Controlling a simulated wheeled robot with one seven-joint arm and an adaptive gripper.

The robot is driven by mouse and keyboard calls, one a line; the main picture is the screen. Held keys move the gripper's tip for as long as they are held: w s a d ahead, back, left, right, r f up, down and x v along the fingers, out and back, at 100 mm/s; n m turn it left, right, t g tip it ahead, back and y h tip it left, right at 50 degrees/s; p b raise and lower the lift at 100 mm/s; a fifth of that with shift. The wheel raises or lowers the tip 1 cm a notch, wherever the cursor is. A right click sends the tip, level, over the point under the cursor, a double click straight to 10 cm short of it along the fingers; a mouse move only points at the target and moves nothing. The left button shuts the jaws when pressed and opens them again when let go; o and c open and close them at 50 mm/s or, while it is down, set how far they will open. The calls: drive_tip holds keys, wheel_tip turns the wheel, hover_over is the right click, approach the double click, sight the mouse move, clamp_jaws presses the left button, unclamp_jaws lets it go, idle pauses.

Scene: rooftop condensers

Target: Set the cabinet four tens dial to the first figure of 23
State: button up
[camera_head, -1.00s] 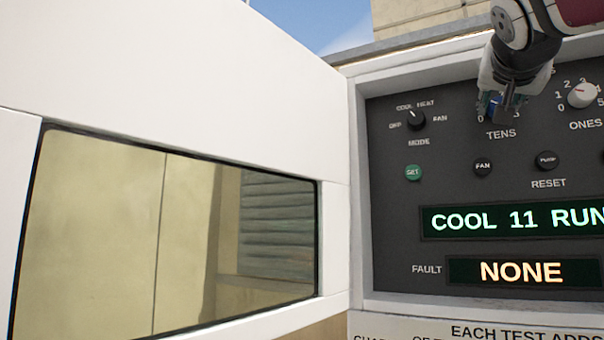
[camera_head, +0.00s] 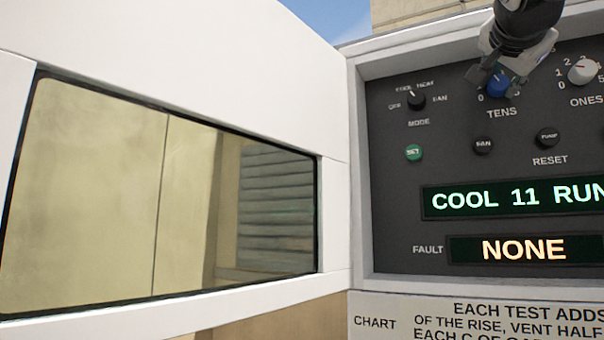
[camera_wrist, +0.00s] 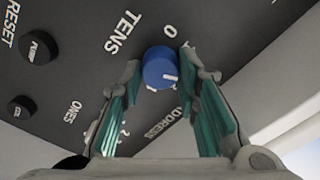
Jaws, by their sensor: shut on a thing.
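The blue tens dial (camera_head: 497,84) is on the dark panel above the word TENS. It also shows in the wrist view (camera_wrist: 158,68), between the fingertips. My gripper (camera_head: 498,80) is shut on it, with one finger on each side. In the wrist view the dial's white pointer line points right and slightly down, away from the word TENS and partly toward the finger on the right. The 0 is readable beside the dial, but fingers hide most other figures, so I cannot read which one the pointer meets.
The white ones dial (camera_head: 583,71) is close on the right, and the black mode knob (camera_head: 416,99) is on the left. Below are the green SET button (camera_head: 413,152), the FAN button (camera_head: 483,145) and a display (camera_head: 515,198) reading COOL 11 RUN. An open white door (camera_head: 334,215) stands left.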

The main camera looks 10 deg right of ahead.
drive_tip(key=shift+s+d, duration=0.1)
drive_tip(key=shift+d, duration=0.15)
drive_tip(key=o, duration=1)
drive_tip(key=shift+o, duration=0.8)
drive_tip(key=shift+s+d, duration=0.1)
drive_tip(key=shift+d, duration=0.1)
drive_tip(key=shift+s+a, duration=0.1)
drive_tip(key=shift+a, duration=0.2)
drive_tip(key=v, duration=1.2)
drive_tip(key=shift+s+d, duration=0.2)
drive_tip(key=shift+d, duration=0.15)
drive_tip(key=shift+r, duration=0.1)
